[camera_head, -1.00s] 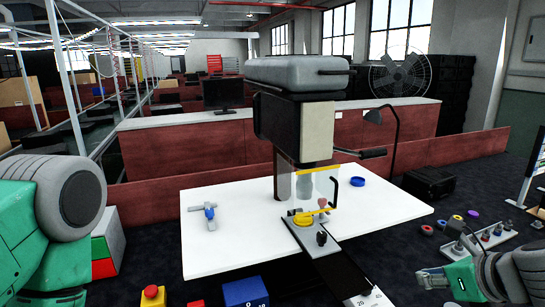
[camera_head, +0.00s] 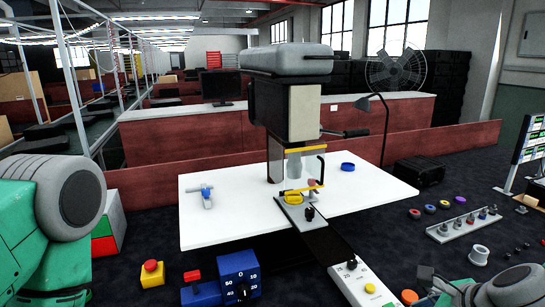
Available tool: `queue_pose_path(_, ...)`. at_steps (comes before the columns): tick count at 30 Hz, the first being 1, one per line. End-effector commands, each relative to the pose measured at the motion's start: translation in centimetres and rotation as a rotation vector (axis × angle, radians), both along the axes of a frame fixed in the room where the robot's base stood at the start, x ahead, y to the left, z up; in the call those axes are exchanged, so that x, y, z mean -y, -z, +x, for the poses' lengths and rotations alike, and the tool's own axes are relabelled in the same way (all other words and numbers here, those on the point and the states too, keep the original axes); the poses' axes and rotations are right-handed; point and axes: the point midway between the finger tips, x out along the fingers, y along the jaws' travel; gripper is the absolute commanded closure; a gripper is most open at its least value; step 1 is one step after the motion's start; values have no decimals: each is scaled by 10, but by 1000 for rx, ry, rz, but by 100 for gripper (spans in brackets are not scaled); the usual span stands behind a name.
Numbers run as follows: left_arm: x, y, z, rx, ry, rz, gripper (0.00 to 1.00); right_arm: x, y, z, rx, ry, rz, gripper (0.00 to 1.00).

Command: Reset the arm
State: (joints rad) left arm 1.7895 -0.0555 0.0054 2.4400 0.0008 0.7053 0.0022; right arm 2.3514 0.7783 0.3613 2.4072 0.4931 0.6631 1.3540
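My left arm (camera_head: 50,215), green with grey joints, comes in at the left edge; its gripper is out of view. My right arm (camera_head: 505,287) shows at the bottom right. The dark part of my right gripper (camera_head: 430,282) is partly cut off by the lower edge, and I cannot tell whether its fingers are open or shut. No held object can be made out. Both arms are apart from the white table (camera_head: 235,228) and the black press-like machine (camera_head: 290,110) on it.
A blue dial box (camera_head: 238,277) and a yellow-red button (camera_head: 152,273) are in front of the table. A control panel (camera_head: 362,284) is at lower centre. A tray of small parts (camera_head: 463,225) and several coloured rings (camera_head: 430,209) lie at right. A blue-grey part (camera_head: 206,196) lies on the table's left.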

Motion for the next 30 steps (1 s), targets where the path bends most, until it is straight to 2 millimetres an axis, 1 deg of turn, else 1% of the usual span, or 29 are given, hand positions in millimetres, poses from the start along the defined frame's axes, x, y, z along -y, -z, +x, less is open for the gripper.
queue_pose_path(1,-1,11,0,0,-1,1,20,-4,22,-9,-12,-63,-59,100)
queue_pose_path(2,-1,14,0,0,-1,1,20,-5,31,-13,-15,-102,-93,100)
queue_pose_path(5,-1,28,-1,-1,-2,1,20,-5,70,-29,-33,-255,-215,100)
queue_pose_path(8,-2,47,-1,-1,-2,1,20,-3,121,-50,-57,-467,-361,100)
queue_pose_path(9,-2,57,-1,-1,-2,1,20,-2,146,-62,-69,-577,-428,100)
queue_pose_path(11,-2,74,-1,-2,-2,1,20,-1,187,-83,-88,-778,-536,100)
queue_pose_path(12,-2,86,-1,-2,-2,1,20,0,215,-99,-97,-930,-608,100)
queue_pose_path(14,-2,104,-2,-2,-1,1,20,1,254,-125,-104,-1171,-705,100)
queue_pose_path(15,-2,115,-2,-2,-1,1,20,2,278,-142,-103,-1333,-758,100)
queue_pose_path(17,-2,130,-2,-2,-1,0,20,3,309,-168,-94,-1571,-823,100)
queue_pose_path(18,-3,139,-2,-2,-1,0,20,3,326,-183,-82,-1716,-856,100)
queue_pose_path(21,-3,154,-2,-2,0,0,20,2,356,-213,-44,-2014,-903,100)
queue_pose_path(24,-3,162,-2,-2,-1,0,20,1,371,-231,-8,-2202,-920,100)
queue_pose_path(27,-3,164,-2,-1,-1,1,20,0,375,-238,11,-2288,-927,100)
queue_pose_path(30,-3,164,-2,-1,-1,1,20,0,375,-238,11,-2288,-927,100)
